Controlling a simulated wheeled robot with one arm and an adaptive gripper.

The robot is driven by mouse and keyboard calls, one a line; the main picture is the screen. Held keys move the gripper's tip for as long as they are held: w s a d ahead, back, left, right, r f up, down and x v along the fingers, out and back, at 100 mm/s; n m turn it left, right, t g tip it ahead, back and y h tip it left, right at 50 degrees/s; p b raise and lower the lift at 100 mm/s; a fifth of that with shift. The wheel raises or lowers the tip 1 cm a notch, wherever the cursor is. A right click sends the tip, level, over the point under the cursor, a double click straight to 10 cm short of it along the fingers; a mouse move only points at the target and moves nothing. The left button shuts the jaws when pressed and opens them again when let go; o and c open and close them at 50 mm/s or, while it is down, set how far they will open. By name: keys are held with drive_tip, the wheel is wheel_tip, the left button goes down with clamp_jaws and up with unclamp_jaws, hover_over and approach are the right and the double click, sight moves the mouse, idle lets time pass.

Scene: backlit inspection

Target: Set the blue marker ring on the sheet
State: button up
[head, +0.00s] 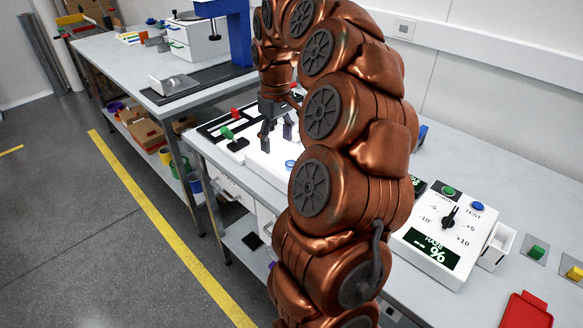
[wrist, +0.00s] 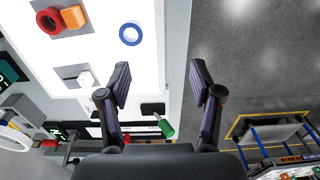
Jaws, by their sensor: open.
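The blue marker ring (wrist: 132,34) lies flat on a bright white surface (wrist: 105,45), near that surface's right edge in the wrist view. In the head view a small part of the ring (head: 290,164) shows beside my arm, just below the fingers. I cannot tell whether the white surface is the sheet or a lit panel. My gripper (wrist: 160,70) is open and empty, its fingers spread wide. In the head view my gripper (head: 277,140) points down above the white surface. The ring is outside the fingers, ahead of them in the wrist view.
A green-handled clamp (wrist: 165,127) sits close to the fingers. A control box (head: 445,233) and a red tray (head: 526,311) are at the right.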

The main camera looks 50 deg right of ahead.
hover_over(291, 163)
drive_tip(key=shift+w+f+m, duration=0.2)
drive_tip(key=shift+f+m, duration=0.1)
drive_tip(key=shift+f, duration=0.3)
drive_tip(key=shift+s+f+p, duration=0.2)
drive_tip(key=shift+f+p, duration=0.8)
drive_tip(key=shift+f, duration=2.85)
drive_tip(key=c, duration=0.9)
drive_tip(key=shift+r, duration=0.1)
drive_tip(key=shift+c, duration=0.2)
